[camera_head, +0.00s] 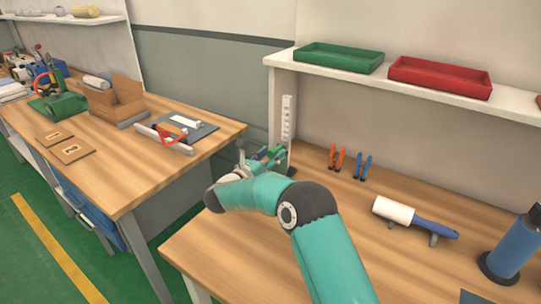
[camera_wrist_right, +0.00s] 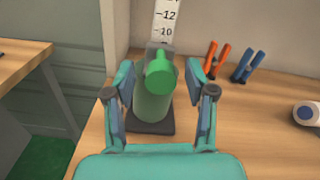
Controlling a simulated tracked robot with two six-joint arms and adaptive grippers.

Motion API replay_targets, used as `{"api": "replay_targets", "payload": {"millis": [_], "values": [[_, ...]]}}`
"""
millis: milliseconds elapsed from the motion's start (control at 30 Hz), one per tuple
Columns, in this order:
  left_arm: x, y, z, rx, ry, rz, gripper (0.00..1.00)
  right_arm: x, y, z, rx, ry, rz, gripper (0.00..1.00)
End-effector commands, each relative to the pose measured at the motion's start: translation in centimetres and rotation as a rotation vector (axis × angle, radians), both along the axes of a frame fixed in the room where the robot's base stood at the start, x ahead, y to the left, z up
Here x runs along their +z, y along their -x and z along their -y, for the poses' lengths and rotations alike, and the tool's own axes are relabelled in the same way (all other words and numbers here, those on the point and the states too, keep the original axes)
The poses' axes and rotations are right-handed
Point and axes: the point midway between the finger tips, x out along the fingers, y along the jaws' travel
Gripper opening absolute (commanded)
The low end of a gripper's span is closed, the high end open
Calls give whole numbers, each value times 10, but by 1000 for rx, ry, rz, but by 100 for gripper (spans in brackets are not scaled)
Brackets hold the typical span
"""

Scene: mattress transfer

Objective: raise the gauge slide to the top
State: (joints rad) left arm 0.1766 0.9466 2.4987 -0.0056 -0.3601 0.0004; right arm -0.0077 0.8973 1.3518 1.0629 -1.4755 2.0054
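The gauge is an upright white scale (camera_head: 289,118) with black marks, standing at the left end of the right bench. In the right wrist view the scale (camera_wrist_right: 165,22) shows the numbers 12 and 10. A green slide (camera_wrist_right: 152,103) with a brighter green knob (camera_wrist_right: 159,72) is in front of the scale, low down, above a dark base (camera_wrist_right: 152,128). My right gripper (camera_wrist_right: 161,76) is open, one finger on each side of the green part, with gaps showing. In the head view my right gripper (camera_head: 266,154) partly hides the slide. My left gripper is not in view.
Orange pliers (camera_head: 336,158) and blue pliers (camera_head: 362,167) stand right of the gauge. A lint roller (camera_head: 412,216) and a blue bottle (camera_head: 514,247) are farther right. A shelf (camera_head: 400,84) with green and red trays overhangs behind. Another bench (camera_head: 110,180) is left, across a gap.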

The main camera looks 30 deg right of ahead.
Motion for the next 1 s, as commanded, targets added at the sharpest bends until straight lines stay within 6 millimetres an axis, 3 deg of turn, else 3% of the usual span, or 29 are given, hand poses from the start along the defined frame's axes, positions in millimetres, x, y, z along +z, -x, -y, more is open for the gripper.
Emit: {"api": "replay_targets", "payload": {"millis": [33, 300, 667, 767, 1000], "values": [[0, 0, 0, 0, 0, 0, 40, 0, 0, 0, 0, 0, 0, 46], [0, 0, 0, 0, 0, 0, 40, 0, 0, 0, 0, 0, 0, 1], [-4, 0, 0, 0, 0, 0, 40, 6, 0, 1, -1, 0, 5, 0], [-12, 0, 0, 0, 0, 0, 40, 22, 0, 1, -2, -1, 9, 0], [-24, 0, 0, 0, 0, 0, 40, 92, 0, 1, 0, 0, 12, 0]]}}
